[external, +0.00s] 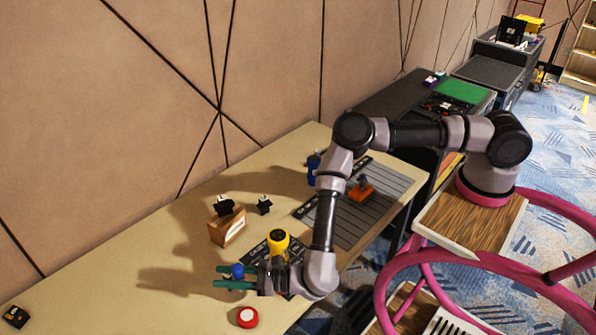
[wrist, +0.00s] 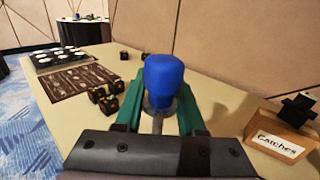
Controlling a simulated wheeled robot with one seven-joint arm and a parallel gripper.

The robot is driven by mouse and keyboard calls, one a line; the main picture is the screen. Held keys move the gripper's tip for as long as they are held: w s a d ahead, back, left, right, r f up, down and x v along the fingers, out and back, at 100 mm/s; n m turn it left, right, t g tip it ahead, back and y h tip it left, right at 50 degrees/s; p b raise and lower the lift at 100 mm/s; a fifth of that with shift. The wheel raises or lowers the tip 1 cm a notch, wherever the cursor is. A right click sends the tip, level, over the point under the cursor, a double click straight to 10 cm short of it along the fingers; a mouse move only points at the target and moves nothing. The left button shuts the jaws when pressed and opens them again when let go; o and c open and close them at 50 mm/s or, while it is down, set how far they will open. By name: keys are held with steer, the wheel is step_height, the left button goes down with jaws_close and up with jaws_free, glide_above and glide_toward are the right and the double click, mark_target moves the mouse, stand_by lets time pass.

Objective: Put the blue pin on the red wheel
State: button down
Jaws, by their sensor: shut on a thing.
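My gripper (external: 235,277) is shut on the blue pin (external: 237,270), between its green fingers, over the near part of the table. In the wrist view the pin's rounded blue head (wrist: 163,80) stands up between the fingertips, and its lower part is pale. A round red piece with a white middle, which looks like the red wheel (external: 247,317), lies on the table just below my gripper in the external view, apart from the pin. I cannot make out the red wheel in the wrist view.
A wooden block (external: 227,230) labelled "Catches" (wrist: 276,147) stands by the wall, with black pieces near it. A yellow thing (external: 279,240) is beside my wrist. Black-and-yellow cubes (wrist: 106,99), a dark mat (wrist: 80,82) and a tray (wrist: 60,60) lie farther along. The table's left stretch is mostly bare.

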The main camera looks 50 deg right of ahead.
step_height(320, 180, down, 12)
steer(key=shift+f, duration=0.15)
stand_by(0.4)
steer(key=c, duration=0.5)
jaws_free()
steer(key=shift+f, duration=0.15)
steer(key=shift+s+d, duration=0.15)
steer(key=shift+s, duration=0.05)
steer(key=v, duration=1.1)
steer(key=shift+s+d, duration=0.2)
steer(key=shift+r, duration=0.2)
